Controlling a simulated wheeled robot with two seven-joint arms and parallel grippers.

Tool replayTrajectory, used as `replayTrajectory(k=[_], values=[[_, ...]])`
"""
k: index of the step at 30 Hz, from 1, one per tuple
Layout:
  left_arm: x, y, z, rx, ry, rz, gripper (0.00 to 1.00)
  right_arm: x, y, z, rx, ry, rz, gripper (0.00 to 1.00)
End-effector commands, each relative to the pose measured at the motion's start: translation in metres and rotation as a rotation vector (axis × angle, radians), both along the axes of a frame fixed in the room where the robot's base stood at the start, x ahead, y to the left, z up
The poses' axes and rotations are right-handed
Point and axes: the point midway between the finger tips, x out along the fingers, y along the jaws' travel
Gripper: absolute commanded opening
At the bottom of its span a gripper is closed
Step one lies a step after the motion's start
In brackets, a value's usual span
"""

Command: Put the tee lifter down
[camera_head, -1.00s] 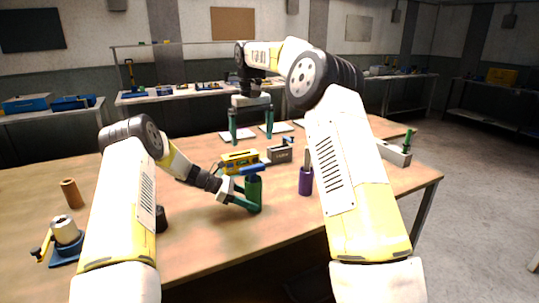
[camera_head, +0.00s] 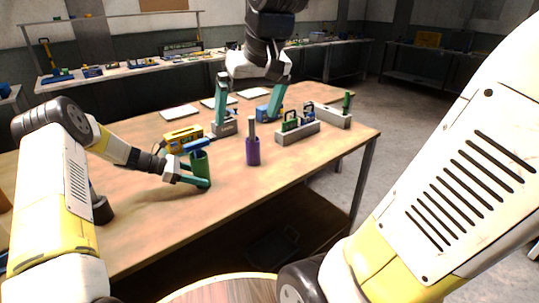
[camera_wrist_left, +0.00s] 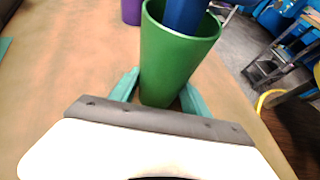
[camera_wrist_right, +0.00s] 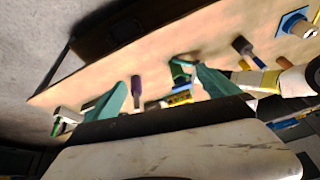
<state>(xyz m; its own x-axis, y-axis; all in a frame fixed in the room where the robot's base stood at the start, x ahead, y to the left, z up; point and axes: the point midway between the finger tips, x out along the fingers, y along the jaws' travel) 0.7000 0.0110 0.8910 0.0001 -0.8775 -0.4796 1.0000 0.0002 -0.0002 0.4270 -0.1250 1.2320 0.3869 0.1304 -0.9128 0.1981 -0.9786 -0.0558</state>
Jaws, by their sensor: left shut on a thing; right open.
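A blue T-shaped piece (camera_head: 195,144), which looks like the tee lifter, stands in a green cup (camera_head: 200,165) near the table's front edge. In the left wrist view the blue shaft (camera_wrist_left: 187,14) goes down into the green cup (camera_wrist_left: 172,55); its lower end is hidden. My left gripper (camera_head: 206,184) is shut on the green cup, low down, with a finger on each side. My right gripper (camera_head: 247,118) is open and empty, pointing down above the table, behind the purple cup. The right wrist view shows its spread fingers (camera_wrist_right: 160,84).
A purple cup (camera_head: 252,152) with a grey rod stands right of the green cup. A yellow box (camera_head: 182,138) lies behind it. Grey blocks (camera_head: 297,132) with green parts stand at the right. White sheets (camera_head: 180,112) lie at the back. The front middle tabletop is clear.

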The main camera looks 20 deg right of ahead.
Motion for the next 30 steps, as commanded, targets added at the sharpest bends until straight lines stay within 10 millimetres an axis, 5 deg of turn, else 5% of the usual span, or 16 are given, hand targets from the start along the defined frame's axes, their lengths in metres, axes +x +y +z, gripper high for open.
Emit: replayTrajectory(k=[3, 9, 23, 24, 27, 30], values=[[0.0, 0.0, 0.0, -0.001, 0.0, 0.0, 0.32, -0.04, -0.01, -0.017, 0.042, -0.046, -0.043, 1.0], [0.0, 0.0, 0.001, -0.001, -0.001, 0.0, 0.32, -0.083, -0.016, -0.045, 0.098, -0.102, -0.092, 1.0], [0.0, 0.0, 0.001, -0.001, -0.001, 0.0, 0.32, -0.099, -0.017, -0.059, 0.124, -0.123, -0.114, 1.0], [0.0, 0.0, 0.001, -0.001, -0.001, 0.0, 0.62, -0.099, -0.017, -0.059, 0.124, -0.123, -0.114, 1.0], [0.0, 0.0, 0.001, -0.001, -0.001, 0.0, 0.8, -0.099, -0.017, -0.059, 0.124, -0.123, -0.113, 1.0], [0.0, 0.0, 0.0, -0.001, -0.001, 0.0, 0.8, -0.099, -0.017, -0.059, 0.124, -0.123, -0.113, 1.0]])
